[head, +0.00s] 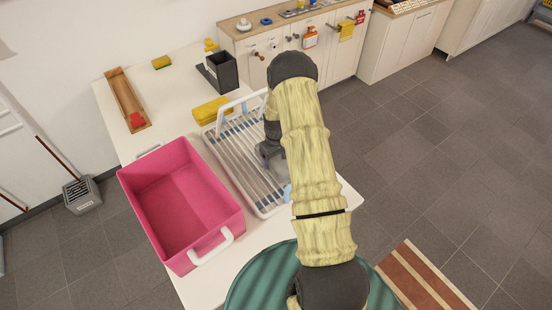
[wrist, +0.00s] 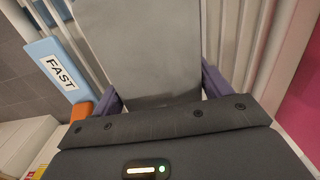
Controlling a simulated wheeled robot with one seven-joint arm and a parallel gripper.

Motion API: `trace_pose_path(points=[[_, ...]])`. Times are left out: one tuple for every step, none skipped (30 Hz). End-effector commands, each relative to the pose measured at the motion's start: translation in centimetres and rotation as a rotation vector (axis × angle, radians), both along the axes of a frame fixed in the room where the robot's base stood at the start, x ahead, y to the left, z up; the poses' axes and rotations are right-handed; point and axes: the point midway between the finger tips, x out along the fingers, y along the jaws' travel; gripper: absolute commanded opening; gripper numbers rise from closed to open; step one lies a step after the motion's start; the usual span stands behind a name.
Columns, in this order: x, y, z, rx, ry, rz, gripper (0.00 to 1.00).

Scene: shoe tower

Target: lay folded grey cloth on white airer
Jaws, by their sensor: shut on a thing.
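The grey folded cloth (wrist: 140,45) fills the middle of the wrist view, flat and smooth, between the purple fingers of my gripper (wrist: 160,90). The gripper is shut on it. The white airer (head: 228,150) stands on the white table beside the pink tub, and its bars (wrist: 240,45) show behind the cloth in the wrist view. In the head view my gripper (head: 268,152) is over the airer's right part, and my arm hides much of the cloth. I cannot tell whether the cloth touches the bars.
A pink tub (head: 170,195) stands close left of the airer. A yellow sponge-like block (head: 210,111) and a black holder (head: 219,72) are behind it. A green ribbed round surface (head: 262,278) is in front.

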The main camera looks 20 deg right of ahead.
Motion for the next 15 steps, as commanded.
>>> trace_pose_path(points=[[0.01,0.00,-0.41,0.000,0.000,0.000,0.51],[0.02,-0.01,-0.64,0.000,0.000,0.000,0.51],[0.04,-0.01,-0.84,-0.001,-0.001,0.000,0.51],[0.05,-0.01,-0.90,-0.001,-0.002,0.000,0.51],[0.06,-0.02,-0.92,-0.001,-0.002,0.000,0.51],[0.07,-0.02,-0.92,-0.001,-0.002,0.000,0.51],[0.06,-0.02,-0.91,-0.001,-0.002,0.000,0.51],[0.06,-0.02,-0.92,-0.001,-0.002,0.000,0.51],[0.05,-0.02,-0.92,-0.001,-0.002,0.000,0.51],[0.05,-0.02,-0.92,-0.001,-0.002,0.000,0.51],[0.05,-0.01,-0.97,-0.001,-0.002,0.000,0.51],[0.04,-0.01,-1.11,-0.001,-0.002,0.000,0.51],[0.04,-0.02,-1.22,-0.001,-0.002,0.000,0.51],[0.04,-0.02,-1.30,-0.001,-0.002,0.000,0.51],[0.03,-0.01,-1.20,-0.001,-0.002,0.000,0.83]])
